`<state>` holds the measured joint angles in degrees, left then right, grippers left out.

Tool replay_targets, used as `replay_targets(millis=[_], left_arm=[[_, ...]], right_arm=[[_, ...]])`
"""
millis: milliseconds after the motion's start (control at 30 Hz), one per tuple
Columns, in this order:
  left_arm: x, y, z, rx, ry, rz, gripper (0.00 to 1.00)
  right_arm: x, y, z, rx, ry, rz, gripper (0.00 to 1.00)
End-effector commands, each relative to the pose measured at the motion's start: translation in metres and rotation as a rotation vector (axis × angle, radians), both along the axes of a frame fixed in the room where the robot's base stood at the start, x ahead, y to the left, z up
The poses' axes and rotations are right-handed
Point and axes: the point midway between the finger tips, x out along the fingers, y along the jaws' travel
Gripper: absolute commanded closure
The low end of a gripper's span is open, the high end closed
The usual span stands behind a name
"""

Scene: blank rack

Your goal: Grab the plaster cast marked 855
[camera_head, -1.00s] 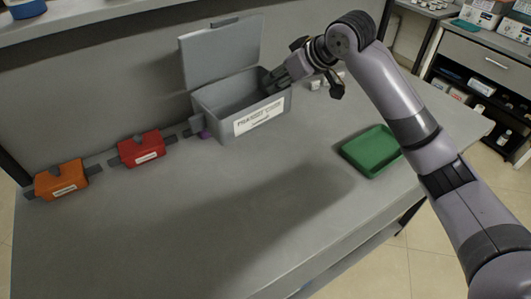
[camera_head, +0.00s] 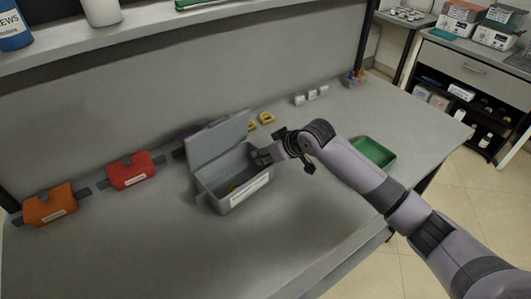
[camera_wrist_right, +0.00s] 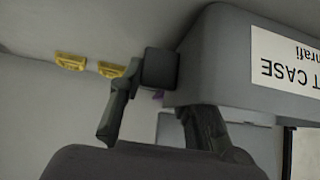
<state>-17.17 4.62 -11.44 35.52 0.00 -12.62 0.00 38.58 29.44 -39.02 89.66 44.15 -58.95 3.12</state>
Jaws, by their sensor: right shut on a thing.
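My right gripper (camera_head: 263,157) is at the right end of an open grey case (camera_head: 243,194). It is shut on the case, apparently at the dark side handle (camera_wrist_right: 161,68) seen in the right wrist view. The case's lid (camera_head: 220,139) stands up. A small brownish thing shows inside, too small to identify. The case's white label (camera_wrist_right: 288,62) is upside down in the right wrist view and partly cut off; "T CASE" is readable. I cannot read 855 on anything, so I cannot tell which thing is the plaster cast. My left gripper is out of view.
An orange case (camera_head: 49,204) and a red case (camera_head: 130,171) stand at left. Yellow items (camera_head: 266,118) and small white blocks (camera_head: 311,96) stand along the back. A green tray (camera_head: 373,152) is at right. The front of the table is clear.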

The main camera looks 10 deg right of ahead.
Motion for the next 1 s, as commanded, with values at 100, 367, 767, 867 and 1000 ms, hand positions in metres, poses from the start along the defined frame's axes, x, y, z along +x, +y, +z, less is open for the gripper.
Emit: replay_targets(millis=[100,367,767,867,1000], left_arm=[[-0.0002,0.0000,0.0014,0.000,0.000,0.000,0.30],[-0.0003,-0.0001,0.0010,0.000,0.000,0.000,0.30],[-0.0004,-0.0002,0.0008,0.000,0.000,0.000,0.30],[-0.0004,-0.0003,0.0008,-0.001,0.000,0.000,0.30],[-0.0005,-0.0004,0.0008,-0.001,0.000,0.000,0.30]], right_arm=[[0.0010,0.0006,-0.0042,0.004,-0.006,-0.001,1.00],[0.0011,0.0006,-0.0048,0.004,-0.006,-0.001,1.00],[0.0003,-0.0002,-0.0091,0.000,-0.002,-0.001,0.50],[0.0004,-0.0002,-0.0091,0.000,-0.002,-0.001,0.49],[0.0004,-0.0002,-0.0089,0.000,-0.002,-0.001,0.49]])
